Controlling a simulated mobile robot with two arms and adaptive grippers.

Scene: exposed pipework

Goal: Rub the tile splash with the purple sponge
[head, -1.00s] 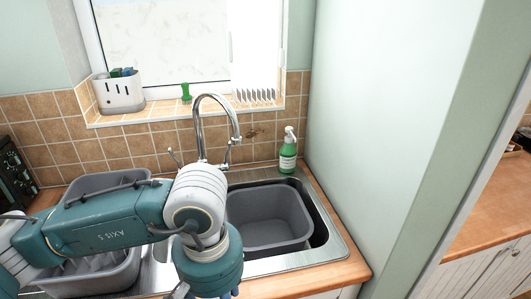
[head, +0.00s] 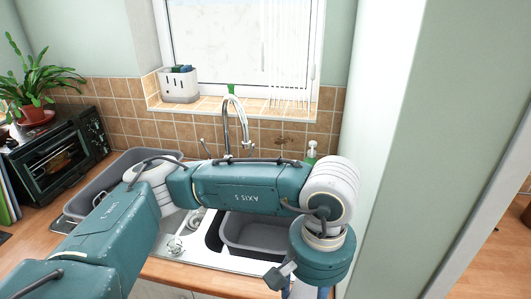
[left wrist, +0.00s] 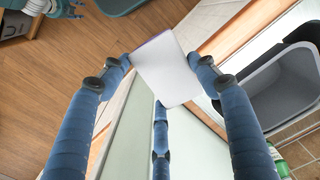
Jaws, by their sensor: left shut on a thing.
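The sponge (left wrist: 166,68) shows in the left wrist view as a pale, whitish pad with a thin purple edge. My left gripper (left wrist: 161,72) is shut on it, with the blue fingers on either side. The brown tile splash (head: 120,105) runs along the back wall below the window. A dark brown stain (head: 281,141) marks it right of the tap. The gripper is well apart from the tiles. My right gripper is not in view.
A grey basin (head: 258,234) sits in the sink. A pale wall (head: 385,130) closes the right side. A toaster oven (head: 50,150) stands at left.

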